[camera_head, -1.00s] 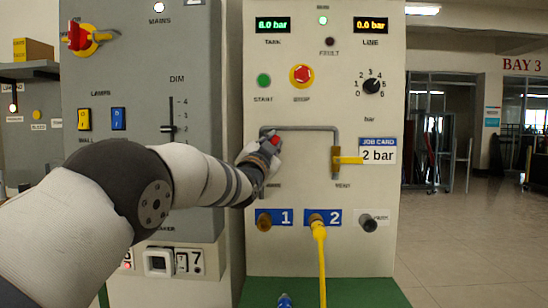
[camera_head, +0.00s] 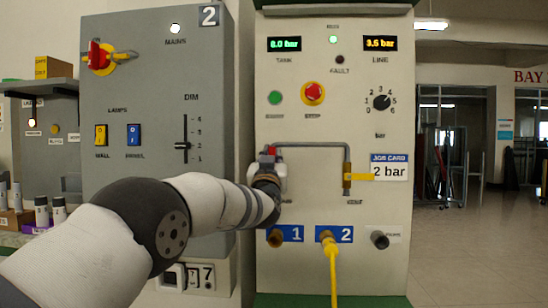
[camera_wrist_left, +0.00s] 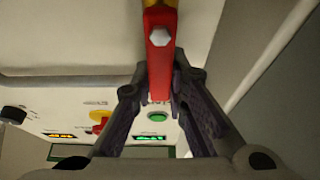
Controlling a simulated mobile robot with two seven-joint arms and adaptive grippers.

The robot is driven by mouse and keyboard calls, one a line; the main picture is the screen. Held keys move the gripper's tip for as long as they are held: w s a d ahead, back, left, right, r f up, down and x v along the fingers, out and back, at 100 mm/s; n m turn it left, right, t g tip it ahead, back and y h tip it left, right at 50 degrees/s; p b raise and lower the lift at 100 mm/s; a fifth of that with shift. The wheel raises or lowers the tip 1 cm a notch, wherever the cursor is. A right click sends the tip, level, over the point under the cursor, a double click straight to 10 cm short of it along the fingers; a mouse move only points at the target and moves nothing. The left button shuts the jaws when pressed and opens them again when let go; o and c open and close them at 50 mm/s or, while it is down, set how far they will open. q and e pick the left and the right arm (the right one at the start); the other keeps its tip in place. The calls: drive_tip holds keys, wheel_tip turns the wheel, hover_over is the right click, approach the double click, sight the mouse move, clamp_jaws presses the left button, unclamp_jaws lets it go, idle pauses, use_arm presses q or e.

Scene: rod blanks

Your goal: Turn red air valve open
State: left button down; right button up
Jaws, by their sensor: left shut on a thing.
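The red air valve handle (camera_head: 270,151) is at the left leg of the grey pipe on the light panel. In the head view it is mostly hidden by my left gripper (camera_head: 270,160). In the left wrist view the red handle (camera_wrist_left: 160,62) runs lengthwise between the fingers, with a pale bolt head on it. My left gripper (camera_wrist_left: 160,92) is shut on the handle. The line display (camera_head: 381,43) reads 3.5 bar and the tank display (camera_head: 284,44) reads 6.0 bar. My right gripper is not in view.
A yellow vent handle (camera_head: 360,177) points sideways on the pipe's right leg, beside a job card (camera_head: 389,168) reading 2 bar. A red stop button (camera_head: 313,93) and a dial (camera_head: 382,102) are above. A yellow hose (camera_head: 333,270) hangs from port 2.

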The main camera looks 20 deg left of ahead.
use_arm(q)
drive_tip(key=shift+a+r, duration=0.1)
drive_tip(key=shift+r, duration=0.05)
idle(0.3)
drive_tip(key=c, duration=1.6)
unclamp_jaws()
drive_tip(key=shift+o, duration=0.2)
drive_tip(key=v, duration=1.2)
